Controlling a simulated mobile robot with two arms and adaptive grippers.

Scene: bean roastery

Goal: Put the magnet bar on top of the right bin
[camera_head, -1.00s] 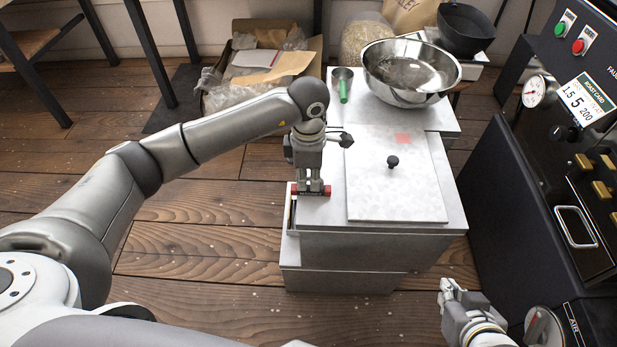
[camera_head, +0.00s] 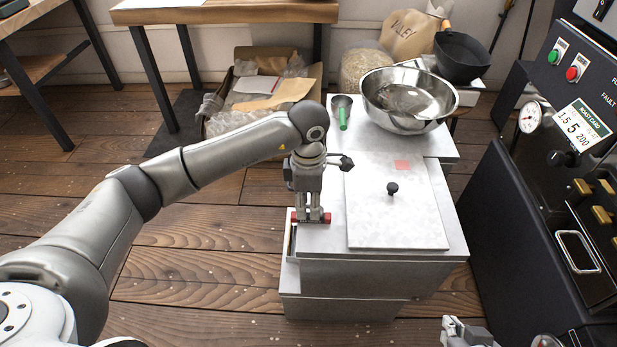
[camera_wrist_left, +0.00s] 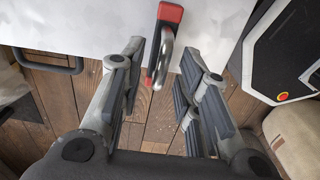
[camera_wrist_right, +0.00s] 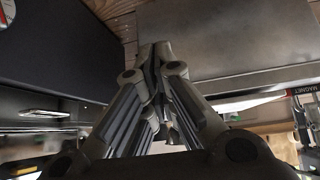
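The magnet bar (camera_head: 327,218) is red-ended and lies at the left front edge of the grey metal cabinet top. A pale lid (camera_head: 395,225) with a black knob (camera_head: 392,188) and a pink square (camera_head: 402,165) covers the top's right part. No bin is labelled as the right one. My left gripper (camera_head: 311,217) points down over the bar. In the left wrist view, the bar's red end (camera_wrist_left: 170,13) and metal handle (camera_wrist_left: 160,58) show between spread fingers, with gaps either side. My right gripper (camera_wrist_right: 158,55) has its fingertips together, empty; it is mostly cut off in the head view.
A steel bowl (camera_head: 411,97) and a green-handled scoop (camera_head: 343,118) stand at the back of the cabinet. The dark roaster machine (camera_head: 520,225) stands close on the right. A box of packaging (camera_head: 262,92) is behind left. Floor left of the cabinet is clear.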

